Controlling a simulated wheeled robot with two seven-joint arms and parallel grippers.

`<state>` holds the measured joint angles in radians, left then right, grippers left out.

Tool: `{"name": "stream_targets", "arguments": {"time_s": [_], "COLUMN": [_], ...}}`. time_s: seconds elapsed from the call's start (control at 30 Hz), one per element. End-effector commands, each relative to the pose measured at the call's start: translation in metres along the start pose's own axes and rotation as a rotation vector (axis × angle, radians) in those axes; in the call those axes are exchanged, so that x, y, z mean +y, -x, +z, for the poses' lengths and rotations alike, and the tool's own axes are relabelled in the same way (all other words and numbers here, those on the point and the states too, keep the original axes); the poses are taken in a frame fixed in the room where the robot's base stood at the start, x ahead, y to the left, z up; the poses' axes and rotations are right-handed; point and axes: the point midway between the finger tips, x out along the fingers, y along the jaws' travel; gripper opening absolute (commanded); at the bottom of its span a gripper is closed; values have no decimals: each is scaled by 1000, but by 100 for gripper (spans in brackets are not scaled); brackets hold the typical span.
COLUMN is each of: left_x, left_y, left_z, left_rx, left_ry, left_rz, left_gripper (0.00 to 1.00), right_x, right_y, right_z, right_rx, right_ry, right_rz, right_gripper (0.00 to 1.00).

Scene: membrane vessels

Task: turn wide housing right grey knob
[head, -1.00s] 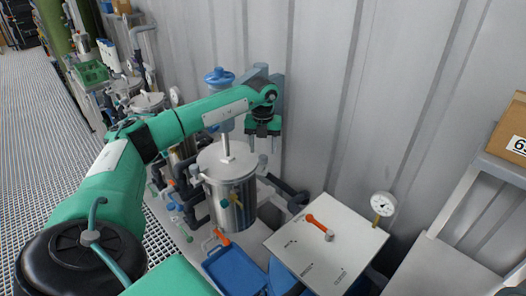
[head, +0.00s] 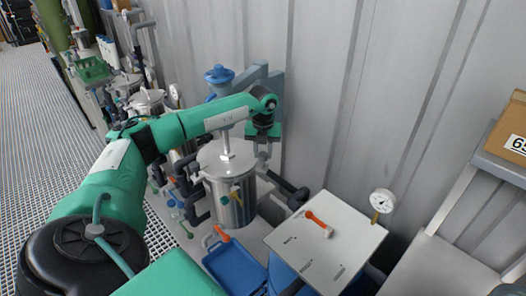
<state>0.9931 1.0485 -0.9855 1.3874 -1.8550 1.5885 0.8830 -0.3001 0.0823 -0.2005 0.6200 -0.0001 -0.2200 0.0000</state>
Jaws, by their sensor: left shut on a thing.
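The wide housing (head: 232,200) is a shiny steel cylinder with a flat lid and a central rod, standing upright near the wall. My left arm reaches across above it from the left. My left gripper (head: 262,155) points down just behind the right side of the lid. It is shut on the right grey knob, which is small and mostly hidden by the fingers and the lid's edge. I cannot make out how the knob is turned. My right gripper is not in view.
A white-topped box (head: 300,250) with an orange handle (head: 318,222) stands at the right, beside a pressure gauge (head: 382,201). A blue tray (head: 236,268) lies in front. A blue-topped vessel (head: 219,76) and dark pipes crowd the housing. The corrugated wall (head: 335,90) is close behind.

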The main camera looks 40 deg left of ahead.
Motion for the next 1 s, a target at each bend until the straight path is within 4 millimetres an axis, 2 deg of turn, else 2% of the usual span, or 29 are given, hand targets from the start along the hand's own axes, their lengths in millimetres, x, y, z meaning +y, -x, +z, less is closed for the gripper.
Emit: {"name": "stream_targets", "arguments": {"time_s": [0.37,1.0], "left_x": [0,1], "left_y": [0,0], "left_z": [0,1], "left_rx": [-1,-3], "left_ry": [-149,-740], "left_rz": [-1,-1], "left_gripper": [8,8], "right_x": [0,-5], "right_y": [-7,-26], "right_z": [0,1], "right_rx": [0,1], "right_ry": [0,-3], "right_rz": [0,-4], "right_gripper": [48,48]}}
